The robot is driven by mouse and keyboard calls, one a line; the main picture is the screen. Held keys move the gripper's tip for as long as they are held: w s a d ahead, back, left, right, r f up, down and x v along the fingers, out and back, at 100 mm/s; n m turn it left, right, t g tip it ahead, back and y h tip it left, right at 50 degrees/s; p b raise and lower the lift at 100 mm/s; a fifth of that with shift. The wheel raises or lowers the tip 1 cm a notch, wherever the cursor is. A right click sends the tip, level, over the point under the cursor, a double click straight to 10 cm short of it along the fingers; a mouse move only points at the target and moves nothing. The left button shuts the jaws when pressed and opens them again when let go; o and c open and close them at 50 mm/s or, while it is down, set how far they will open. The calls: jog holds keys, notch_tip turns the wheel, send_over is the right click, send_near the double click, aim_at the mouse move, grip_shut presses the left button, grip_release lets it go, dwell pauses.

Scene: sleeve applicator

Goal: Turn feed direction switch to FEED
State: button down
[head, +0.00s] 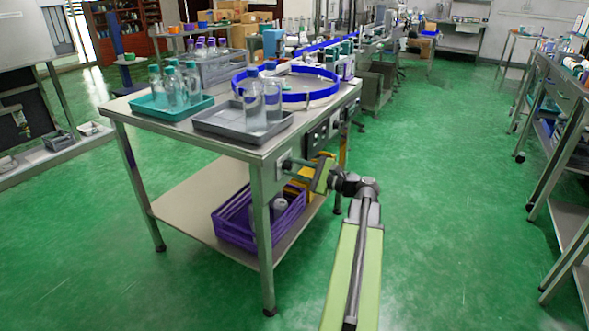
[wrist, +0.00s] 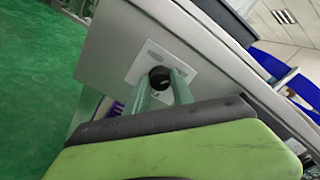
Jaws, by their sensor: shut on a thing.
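The feed direction switch (wrist: 159,77) is a round black knob on a pale label plate (wrist: 142,60) in the wrist view. The plate is on the metal side of the steel table. My gripper (wrist: 163,88) has its two greenish fingers on either side of the knob, shut on it. In the head view my gripper (head: 289,162) reaches the table's right side near the front corner post. The plate (head: 280,170) shows there, but the knob is hidden by the fingers. The lettering is too small to read, so the switch's setting cannot be told.
The steel table (head: 150,118) carries a grey tray (head: 215,128) with clear bottles, a teal tray (head: 150,112) and a blue-rimmed round turntable (head: 318,92). A purple crate (head: 236,228) sits on its lower shelf. Green floor (head: 440,180) to the right is clear.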

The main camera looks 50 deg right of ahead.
jog(key=shift+n, duration=0.3)
jog(key=n, duration=0.3)
jog(key=shift+n, duration=0.4)
jog(key=n, duration=0.4)
jog(key=shift+f, duration=0.1)
jog(key=n, duration=0.9)
jog(key=shift+n, duration=0.3)
jog(key=c, duration=1.1)
grip_release()
